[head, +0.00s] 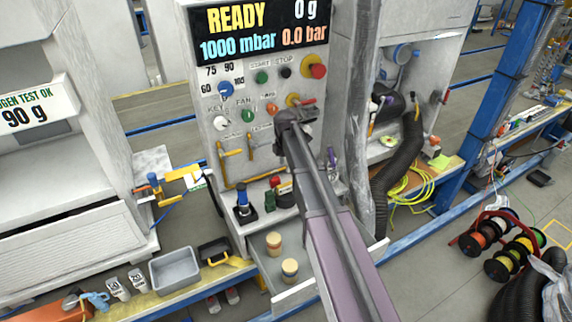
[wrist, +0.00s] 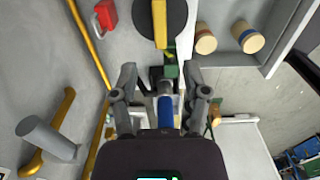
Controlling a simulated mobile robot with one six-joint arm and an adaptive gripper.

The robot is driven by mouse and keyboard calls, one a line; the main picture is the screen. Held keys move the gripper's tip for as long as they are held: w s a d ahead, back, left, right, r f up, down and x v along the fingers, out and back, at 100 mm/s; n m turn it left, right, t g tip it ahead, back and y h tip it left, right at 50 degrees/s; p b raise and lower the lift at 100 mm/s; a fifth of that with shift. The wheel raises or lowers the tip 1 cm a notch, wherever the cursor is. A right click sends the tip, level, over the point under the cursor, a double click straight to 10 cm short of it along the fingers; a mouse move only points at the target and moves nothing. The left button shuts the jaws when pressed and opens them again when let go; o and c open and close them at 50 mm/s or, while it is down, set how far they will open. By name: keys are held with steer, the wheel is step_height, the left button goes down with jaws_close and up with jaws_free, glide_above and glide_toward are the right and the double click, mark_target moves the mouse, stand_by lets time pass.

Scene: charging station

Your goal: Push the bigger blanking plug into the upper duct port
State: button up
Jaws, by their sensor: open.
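Two tan-topped round plugs stand on the grey lower shelf. The nearer plug (head: 290,270) looks slightly larger than the farther plug (head: 273,243). In the wrist view the larger-looking plug (wrist: 247,37) is right of the other plug (wrist: 206,38). My gripper (wrist: 160,78) is open, and both plugs lie outside its fingers, up and to the right in that view. A blue-handled tool (wrist: 166,108) shows between the fingers; its depth is unclear, and I see no grip on it. I cannot identify the upper duct port surely.
The control panel (head: 236,100) has knobs and yellow handles (wrist: 52,140). On its ledge stand the blue-topped tool (head: 242,195) and a green item (head: 270,200). A black corrugated hose (head: 405,155) hangs at right. A grey bin (head: 174,270) sits at lower left.

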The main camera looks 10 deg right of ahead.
stand_by(0.4)
steer(key=s+d+m, duration=0.2)
steer(key=s+m, duration=1.9)
steer(key=s, duration=0.5)
steer(key=shift+s+d+m, duration=0.3)
steer(key=shift+o, duration=0.5)
steer(key=w+a+r+m+p, duration=0.1)
steer(key=w+a+m, duration=0.1)
steer(key=w+m, duration=1.2)
steer(key=w, duration=1.3)
steer(key=shift+a+r, duration=0.2)
